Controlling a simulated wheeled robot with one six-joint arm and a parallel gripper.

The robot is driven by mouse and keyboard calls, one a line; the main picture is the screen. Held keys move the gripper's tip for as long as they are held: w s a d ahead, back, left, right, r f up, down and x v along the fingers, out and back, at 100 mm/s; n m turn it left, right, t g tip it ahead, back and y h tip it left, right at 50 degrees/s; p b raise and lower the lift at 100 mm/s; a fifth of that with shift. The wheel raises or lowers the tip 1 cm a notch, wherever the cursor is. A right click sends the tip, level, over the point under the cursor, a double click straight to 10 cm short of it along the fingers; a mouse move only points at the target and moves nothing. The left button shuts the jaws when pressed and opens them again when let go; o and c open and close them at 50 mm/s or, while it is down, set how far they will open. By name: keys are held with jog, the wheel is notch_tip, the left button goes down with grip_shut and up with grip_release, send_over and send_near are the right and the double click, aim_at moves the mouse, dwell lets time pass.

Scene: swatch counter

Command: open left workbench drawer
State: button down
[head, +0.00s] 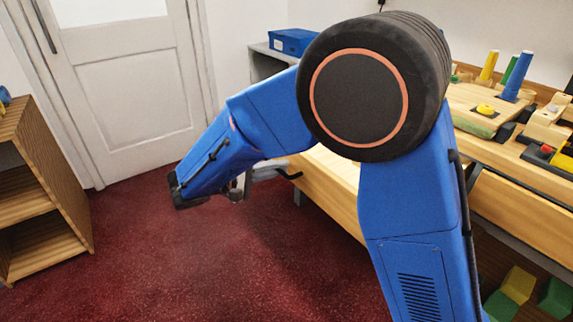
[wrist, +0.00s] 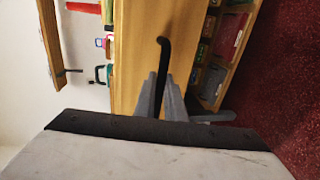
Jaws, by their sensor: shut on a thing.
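The pale wooden front of the workbench drawer (wrist: 132,45) fills the middle of the wrist view. A dark, bent bar handle (wrist: 164,44) stands out from it. My gripper (wrist: 160,82) is shut on this handle, with one grey finger on each side of it. In the head view my gripper (head: 272,169) reaches the left end of the workbench (head: 335,187), partly hidden by my own blue arm. How far the drawer stands out cannot be told.
Wooden pieces and coloured pegs (head: 518,76) stand on the bench top at right. A wooden shelf unit (head: 45,175) stands at left, and a white door (head: 130,90) is behind. The red carpet (head: 200,265) between is clear. Boxes (wrist: 232,35) show below the bench.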

jog(key=shift+s+a, duration=0.1)
jog(key=shift+a, duration=0.05)
jog(key=c, duration=2.1)
grip_release()
jog(key=shift+a, duration=0.1)
jog(key=v, duration=1.7)
jog(key=shift+s+a, duration=0.1)
